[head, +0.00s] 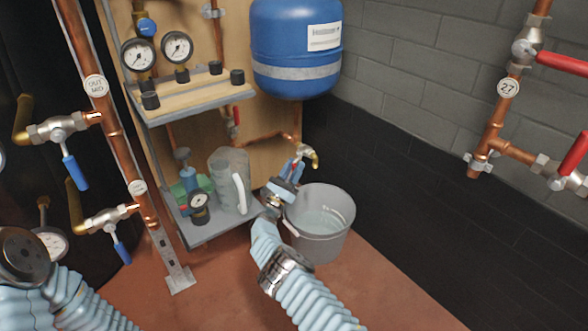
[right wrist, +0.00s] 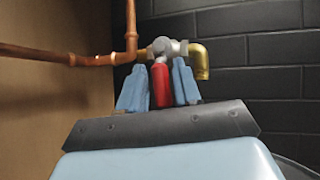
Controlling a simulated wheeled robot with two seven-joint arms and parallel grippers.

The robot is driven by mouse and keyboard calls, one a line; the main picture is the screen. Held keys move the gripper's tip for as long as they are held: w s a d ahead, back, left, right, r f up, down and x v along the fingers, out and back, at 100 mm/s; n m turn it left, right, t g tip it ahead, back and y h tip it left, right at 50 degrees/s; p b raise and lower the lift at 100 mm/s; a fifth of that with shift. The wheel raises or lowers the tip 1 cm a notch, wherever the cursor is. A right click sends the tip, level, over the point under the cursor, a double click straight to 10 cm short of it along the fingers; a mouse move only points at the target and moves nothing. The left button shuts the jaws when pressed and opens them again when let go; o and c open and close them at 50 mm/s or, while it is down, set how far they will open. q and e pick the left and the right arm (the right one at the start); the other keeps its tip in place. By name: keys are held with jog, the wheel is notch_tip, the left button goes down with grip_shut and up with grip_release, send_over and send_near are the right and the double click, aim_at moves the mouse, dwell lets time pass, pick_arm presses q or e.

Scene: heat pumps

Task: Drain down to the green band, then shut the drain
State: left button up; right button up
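The drain valve with its brass spout (head: 315,158) sits low at the back, above the rim of a grey bucket (head: 318,247) with water in it. My right gripper (head: 299,170) is at this valve. In the right wrist view its two blue fingers (right wrist: 160,85) close in on both sides of the red drain lever (right wrist: 161,79). The brass spout (right wrist: 201,62) points down beside them; I see no clear stream. Two round gauges, left (head: 138,54) and right (head: 177,47), face me above the shelf. Their bands are too small to read. My left gripper is out of view.
A blue expansion tank (head: 296,45) hangs above the valve. A clear jug (head: 230,180) and a small gauge (head: 199,201) stand on the lower shelf to the left. Copper pipes with blue levers rise at left, with red levers at right. Floor in front is clear.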

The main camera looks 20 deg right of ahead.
jog(key=shift+o, duration=0.6)
jog(key=shift+s+n+t+y, duration=0.1)
jog(key=shift+n+t+y, duration=0.2)
jog(key=shift+y, duration=0.1)
